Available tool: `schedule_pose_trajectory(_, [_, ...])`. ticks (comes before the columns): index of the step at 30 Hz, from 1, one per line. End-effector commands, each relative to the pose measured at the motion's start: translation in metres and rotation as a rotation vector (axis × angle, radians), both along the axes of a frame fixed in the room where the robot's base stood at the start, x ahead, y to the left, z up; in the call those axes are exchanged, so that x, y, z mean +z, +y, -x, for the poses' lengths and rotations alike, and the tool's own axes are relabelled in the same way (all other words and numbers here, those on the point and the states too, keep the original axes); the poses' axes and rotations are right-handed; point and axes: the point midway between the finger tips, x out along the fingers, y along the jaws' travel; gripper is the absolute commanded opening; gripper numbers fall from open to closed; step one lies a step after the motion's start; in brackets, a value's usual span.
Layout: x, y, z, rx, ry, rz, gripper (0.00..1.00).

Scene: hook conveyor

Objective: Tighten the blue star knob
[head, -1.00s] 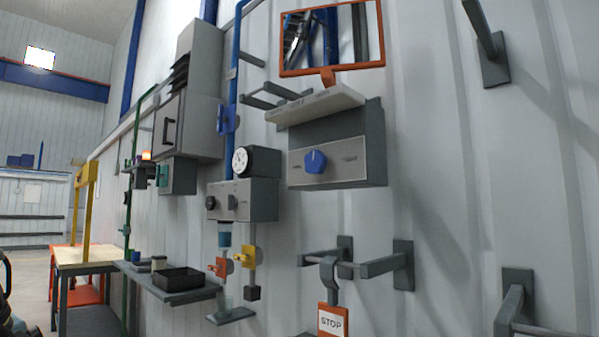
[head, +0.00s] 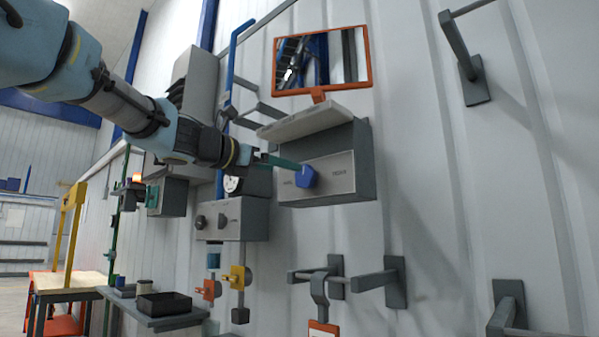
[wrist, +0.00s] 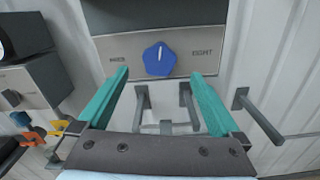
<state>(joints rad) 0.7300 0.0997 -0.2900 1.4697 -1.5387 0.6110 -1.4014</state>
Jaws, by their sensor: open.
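The blue star knob (head: 306,177) sits on the light front panel of a grey box on the wall. In the wrist view the knob (wrist: 159,60) shows a white pointer line, nearly upright, between two small printed labels. My gripper (head: 290,166) has come up to the panel from the left in the head view. In the wrist view its two teal fingers (wrist: 160,75) are spread wide, one on each side of the knob, with clear gaps. Nothing is between the fingertips in contact. Whether the tips reach the knob's depth I cannot tell.
A sloped shelf (head: 313,122) juts out above the knob panel, with an orange-framed mirror (head: 322,62) higher up. A grey control box (head: 232,218) with dark knobs is at left. Rails (head: 367,281) and a hanging orange tag (head: 322,328) are below.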

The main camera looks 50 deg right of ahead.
Motion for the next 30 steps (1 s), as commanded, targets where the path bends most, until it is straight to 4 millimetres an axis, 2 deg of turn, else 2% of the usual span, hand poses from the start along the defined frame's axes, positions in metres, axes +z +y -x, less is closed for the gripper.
schedule_pose_trajectory(1, [0.003,-0.011,0.001,-0.004,0.003,-0.002,1.00])
schedule_pose_trajectory(6, [0.002,-0.043,0.003,-0.004,0.001,-0.003,1.00])
schedule_pose_trajectory(12, [0.001,-0.070,0.004,-0.001,-0.001,-0.002,1.00])
schedule_pose_trajectory(18, [0.000,-0.079,0.004,0.000,-0.002,-0.002,1.00])
schedule_pose_trajectory(25, [-0.001,-0.079,0.004,0.002,-0.003,-0.003,1.00])
schedule_pose_trajectory(30, [-0.001,-0.079,0.004,0.002,-0.003,-0.003,0.82])
